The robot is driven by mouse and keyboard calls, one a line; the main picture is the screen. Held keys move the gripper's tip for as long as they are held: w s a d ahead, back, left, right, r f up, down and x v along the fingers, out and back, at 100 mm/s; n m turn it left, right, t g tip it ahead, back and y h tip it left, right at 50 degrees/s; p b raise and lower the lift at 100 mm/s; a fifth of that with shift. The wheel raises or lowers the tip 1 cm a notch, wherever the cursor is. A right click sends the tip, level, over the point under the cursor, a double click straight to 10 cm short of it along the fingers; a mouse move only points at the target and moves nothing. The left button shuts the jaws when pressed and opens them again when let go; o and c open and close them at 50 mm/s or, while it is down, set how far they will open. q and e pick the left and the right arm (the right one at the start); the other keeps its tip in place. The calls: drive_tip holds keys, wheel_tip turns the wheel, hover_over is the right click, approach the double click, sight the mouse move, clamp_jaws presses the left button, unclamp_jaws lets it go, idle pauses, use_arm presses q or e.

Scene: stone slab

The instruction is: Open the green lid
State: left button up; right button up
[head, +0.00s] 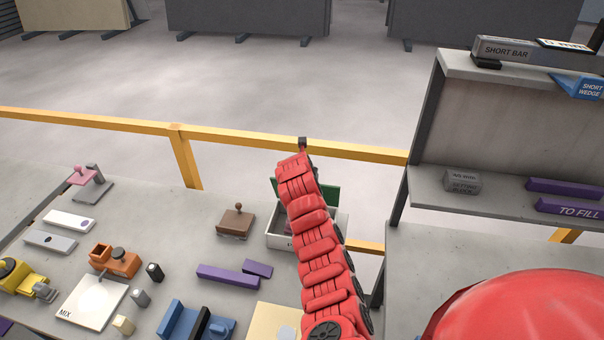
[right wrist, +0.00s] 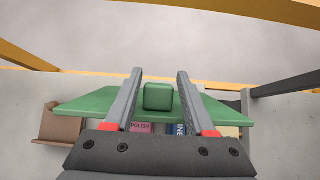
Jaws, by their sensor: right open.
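The green lid (head: 333,194) stands raised at the back of a white box (head: 282,241); my right arm hides its middle. In the right wrist view the green lid (right wrist: 90,103) spans the picture, with a square green knob (right wrist: 158,96) at its middle. My right gripper (right wrist: 160,74) is open. Its two fingers lie on either side of the knob, with a gap on each side. Packets marked in pink and blue show below the lid's edge. In the head view my right gripper (head: 302,143) is small above the box. My left gripper is not in view.
A brown block with a knob (head: 235,221) stands left of the box. Purple bars (head: 228,276) lie in front. A yellow rail (head: 230,135) runs behind the table. A grey shelf (head: 440,120) stands at the right. Several tools fill the left side.

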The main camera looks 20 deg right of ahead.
drive_tip(key=b+v, duration=0.2)
drive_tip(key=v, duration=1.4)
drive_tip(key=shift+s+a+b, duration=0.2)
drive_tip(key=shift+b, duration=0.1)
